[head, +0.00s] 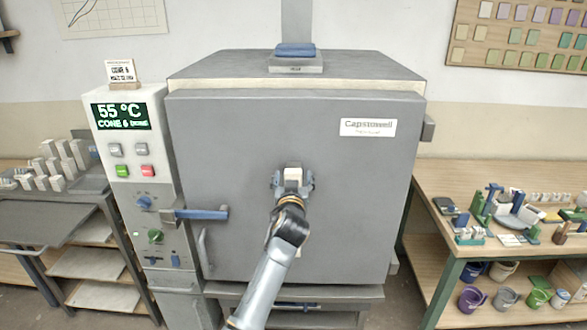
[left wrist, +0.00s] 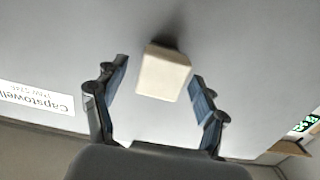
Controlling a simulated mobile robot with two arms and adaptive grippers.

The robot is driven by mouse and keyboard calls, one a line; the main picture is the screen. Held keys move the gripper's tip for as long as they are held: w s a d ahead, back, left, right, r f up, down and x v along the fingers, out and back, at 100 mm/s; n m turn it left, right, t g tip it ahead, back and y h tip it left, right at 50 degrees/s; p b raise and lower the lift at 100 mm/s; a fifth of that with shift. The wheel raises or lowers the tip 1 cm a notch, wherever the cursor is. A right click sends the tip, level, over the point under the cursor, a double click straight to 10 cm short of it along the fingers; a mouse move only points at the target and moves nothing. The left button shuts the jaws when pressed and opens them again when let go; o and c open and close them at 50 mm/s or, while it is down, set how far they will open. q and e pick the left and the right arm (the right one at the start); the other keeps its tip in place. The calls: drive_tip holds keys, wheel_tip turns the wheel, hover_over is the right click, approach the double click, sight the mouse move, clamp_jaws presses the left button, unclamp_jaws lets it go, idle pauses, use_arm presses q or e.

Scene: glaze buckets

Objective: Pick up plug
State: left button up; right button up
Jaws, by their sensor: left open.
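The plug (head: 293,174) is a small cream block sticking out of the middle of the grey kiln door (head: 340,210). In the left wrist view the plug (left wrist: 163,73) sits between and a little beyond the fingertips, with a dark shadow behind it. My left gripper (head: 293,182) is at the door in front of the plug. It also shows in the left wrist view (left wrist: 160,80), open, with one blue-padded finger on each side of the plug and a gap to each. My right gripper is not in view.
The kiln's control panel (head: 130,150) reads 55 °C, with a blue-handled latch (head: 200,213) beside the door. A rack (head: 90,265) stands at left. A bench (head: 450,195) with tools is at right, several buckets (head: 505,297) below.

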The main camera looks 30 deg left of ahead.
use_arm(q)
drive_tip(key=shift+w+a, duration=0.35)
drive_tip(key=shift+w, duration=0.1)
drive_tip(key=shift+w+a, duration=0.1)
drive_tip(key=shift+w, duration=0.1)
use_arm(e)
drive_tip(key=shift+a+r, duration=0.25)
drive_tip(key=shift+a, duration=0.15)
use_arm(q)
drive_tip(key=c, duration=1.3)
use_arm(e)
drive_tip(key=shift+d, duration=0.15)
